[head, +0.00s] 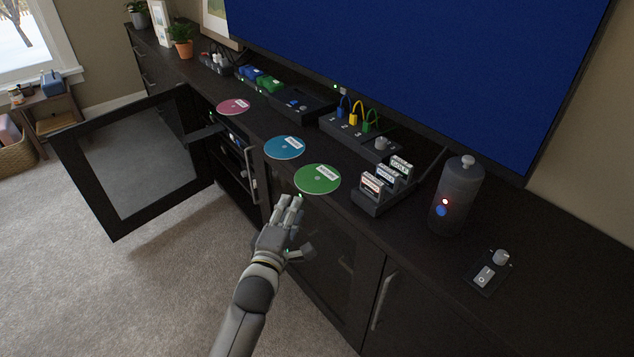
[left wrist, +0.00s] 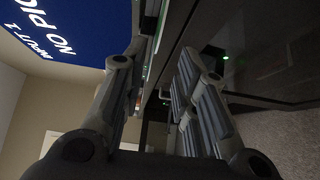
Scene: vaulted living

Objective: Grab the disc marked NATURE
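Three flat discs with white labels lie in a row on the dark cabinet top in the head view: a pink disc (head: 233,107), a blue disc (head: 284,147) and a green disc (head: 316,181). The label prints are too small to read surely, so I cannot tell which one says NATURE. The green disc reaches the front edge of the top. My left gripper (head: 294,226) is just in front of that edge, its upper fingertips near the green disc's near-left rim. In the left wrist view its fingers (left wrist: 160,95) stand apart with a gap between them. My right gripper is not in view.
Behind the discs are a cable box (head: 358,132) with colored plugs and a large blue screen (head: 430,60). A cartridge rack (head: 370,203) and dark cylinder (head: 456,195) stand right of the green disc. An open cabinet door (head: 130,160) juts out at left.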

